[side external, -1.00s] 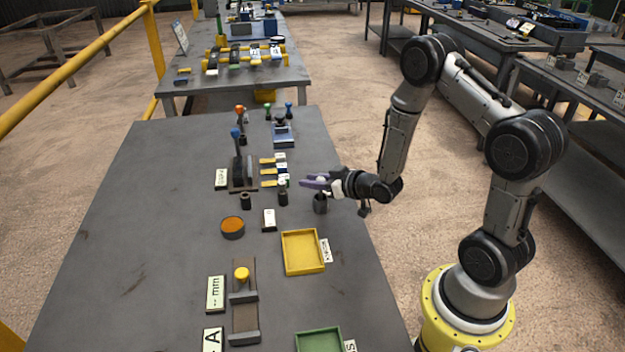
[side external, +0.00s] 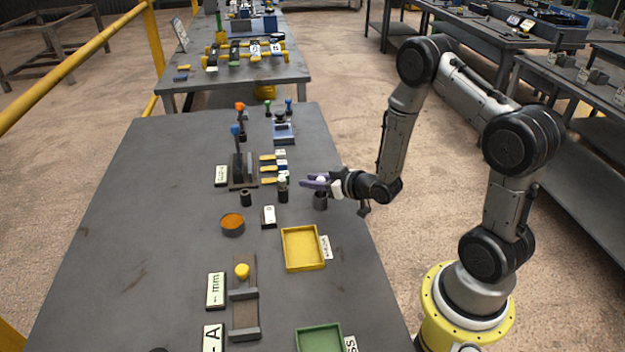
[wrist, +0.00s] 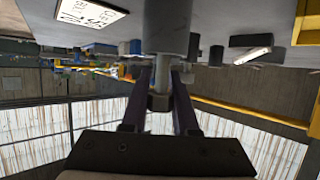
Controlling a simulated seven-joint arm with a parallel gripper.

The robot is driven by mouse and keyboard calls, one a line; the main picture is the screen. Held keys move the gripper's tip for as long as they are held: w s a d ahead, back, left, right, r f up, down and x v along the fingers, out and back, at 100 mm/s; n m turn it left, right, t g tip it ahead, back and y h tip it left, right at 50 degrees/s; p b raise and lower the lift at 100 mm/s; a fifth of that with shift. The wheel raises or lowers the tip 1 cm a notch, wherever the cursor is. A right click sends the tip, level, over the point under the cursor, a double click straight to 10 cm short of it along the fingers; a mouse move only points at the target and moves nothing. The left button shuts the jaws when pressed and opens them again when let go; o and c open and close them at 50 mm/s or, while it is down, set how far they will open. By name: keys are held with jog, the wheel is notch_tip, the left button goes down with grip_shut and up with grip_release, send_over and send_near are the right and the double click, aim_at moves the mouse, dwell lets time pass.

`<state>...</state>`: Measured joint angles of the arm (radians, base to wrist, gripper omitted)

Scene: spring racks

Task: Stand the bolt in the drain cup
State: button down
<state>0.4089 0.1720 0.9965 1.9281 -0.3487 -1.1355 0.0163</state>
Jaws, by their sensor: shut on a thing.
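My gripper (side external: 316,181) reaches in from the right, level, above the right part of the grey table. In the wrist view my gripper (wrist: 160,100) is shut on the bolt (wrist: 162,75), which has a pale grey shank and a darker hex-like collar between the purple fingers. A dark cup (side external: 320,202) stands directly beneath the fingers. In the wrist view a grey cylinder (wrist: 168,28), seemingly this cup, lies in line with the shank's end. Whether the shank is inside it or just short of it I cannot tell. The bolt is not clear in the side view.
Two other small dark cups, one (side external: 245,198) left and one (side external: 283,195) nearer, stand left of my gripper. A label block (side external: 269,216), an orange-filled round dish (side external: 232,224) and a yellow tray (side external: 303,248) lie nearer the camera. The table's left side is clear.

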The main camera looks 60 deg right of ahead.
jog(key=shift+f, duration=0.25)
jog(key=c, duration=0.6)
grip_release()
jog(key=d+v, duration=0.1)
jog(key=v, duration=1.2)
jog(key=w+a+r+n+t, duration=0.15)
jog(key=a+r, duration=0.25)
jog(key=r, duration=0.7)
jog(key=w+a+r+n, duration=0.2)
jog(key=a+r+n, duration=0.15)
jog(key=r, duration=0.65)
jog(key=s+a+f+m+g, duration=0.2)
jog(key=s+g, duration=0.2)
jog(key=s, duration=0.5)
jog(key=s+a+f+m+g+y, duration=0.1)
jog(key=s+g, duration=0.4)
jog(key=s, duration=0.5)
jog(key=shift+a+f+m, duration=0.45)
jog(key=shift+a+m, duration=0.1)
jog(key=shift+m, duration=0.05)
